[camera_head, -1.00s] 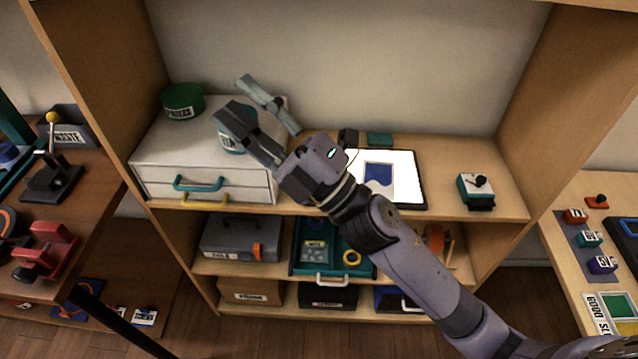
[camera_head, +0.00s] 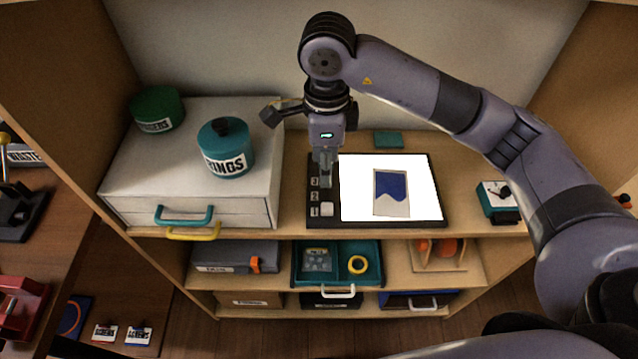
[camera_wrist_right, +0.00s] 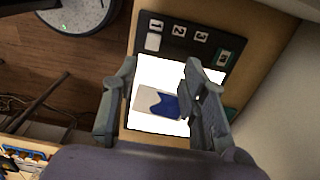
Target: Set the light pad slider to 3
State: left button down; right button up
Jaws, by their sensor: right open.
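The light pad (camera_head: 433,160) lies on the shelf, its panel lit white, with a blue and beige sheet on it. Its dark left strip carries a column of number labels. The white slider knob (camera_head: 328,209) sits at the near end, beside label 1. In the right wrist view the knob (camera_wrist_right: 152,41) is also beside 1, with labels 2 and 3 farther along. My right gripper (camera_head: 325,183) points down above the strip's far part, beyond the knob. In the wrist view its fingers (camera_wrist_right: 158,66) are apart, with nothing between them. My left gripper is not in view.
A white drawer unit (camera_head: 122,182) with a teal jar (camera_head: 225,160) and a green jar (camera_head: 157,108) stands left of the pad. A teal block (camera_head: 388,140) lies behind it. A small teal and white switch box (camera_head: 497,203) stands to the right.

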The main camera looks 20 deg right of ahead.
aim_at(325, 207)
jog(key=f, duration=0.1)
jog(key=s+f, duration=0.1)
jog(key=f, duration=0.3)
jog(key=shift+s+f+p, duration=0.25)
jog(key=shift+p, duration=0.15)
jog(key=f, duration=0.3)
jog(key=shift+w+f, duration=0.15)
jog(key=shift+w, duration=0.05)
notch_tip(325, 207, down, 2)
jog(key=shift+a+f, duration=0.1)
jog(key=shift+f, duration=0.2)
jog(key=shift+c, duration=0.8)
jog(key=c, duration=0.5)
grip_shut()
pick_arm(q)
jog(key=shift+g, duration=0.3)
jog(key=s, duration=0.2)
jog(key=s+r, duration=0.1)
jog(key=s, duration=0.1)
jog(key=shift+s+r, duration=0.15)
